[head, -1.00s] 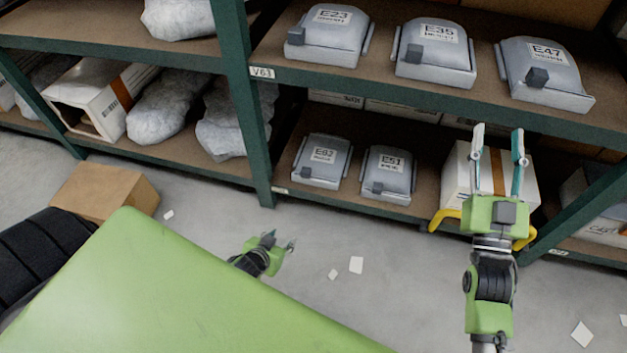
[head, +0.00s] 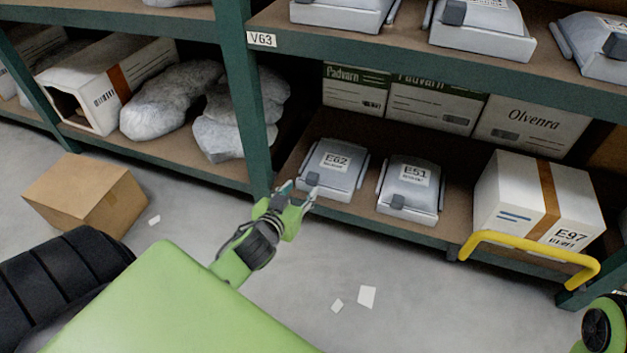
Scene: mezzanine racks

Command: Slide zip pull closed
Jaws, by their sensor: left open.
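A grey case labelled E62 (head: 345,180) lies on the lower shelf, with a small dark grey tab (head: 312,179) at its front left corner. A like case labelled E51 (head: 420,192) lies to its right, with a dark tab (head: 397,200) at its front. I cannot tell whether any zip is open or closed. My left gripper (head: 298,191) is open and empty. Its fingertips are at the shelf's front edge, just in front of and left of the E62 tab; contact cannot be made out. A piece of my right arm shows at the lower right, its gripper out of view.
A green post with tag V63 (head: 261,40) stands left of the cases. A white carton E97 (head: 505,200) is to their right, with a yellow bar (head: 530,247) before it. More grey cases sit above. A brown box (head: 75,192) and paper scraps lie on the floor.

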